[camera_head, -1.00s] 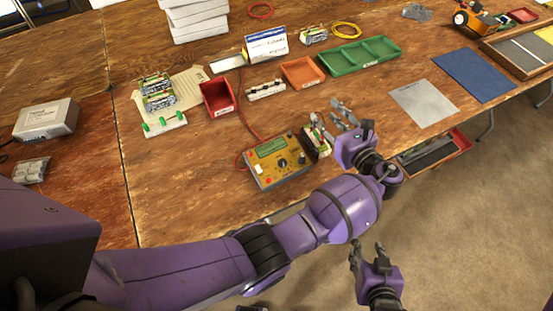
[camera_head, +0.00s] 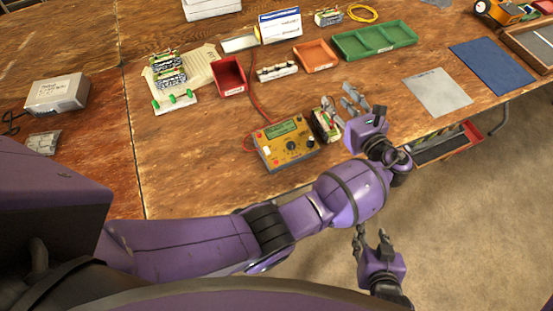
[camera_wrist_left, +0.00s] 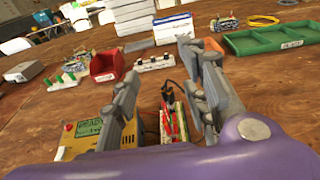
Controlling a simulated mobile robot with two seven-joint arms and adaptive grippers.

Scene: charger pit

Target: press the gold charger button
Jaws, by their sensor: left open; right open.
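In the left wrist view the charger (camera_wrist_left: 92,135) is at the lower left, partly hidden by a finger. My left gripper (camera_head: 342,112) is open above the table, to the right of the charger. A battery pack (camera_head: 325,125) stands between it and the charger, and shows between the fingers in the left wrist view (camera_wrist_left: 172,122). My right gripper (camera_head: 372,238) is open and empty, below the table edge over the floor.
A red bin (camera_head: 229,77), an orange tray (camera_head: 315,55) and a green tray (camera_head: 374,41) stand behind the charger. A red cable (camera_head: 257,100) runs back from it. A grey mat (camera_head: 437,92) and a blue mat (camera_head: 491,66) lie at right. Bare table is left of the charger.

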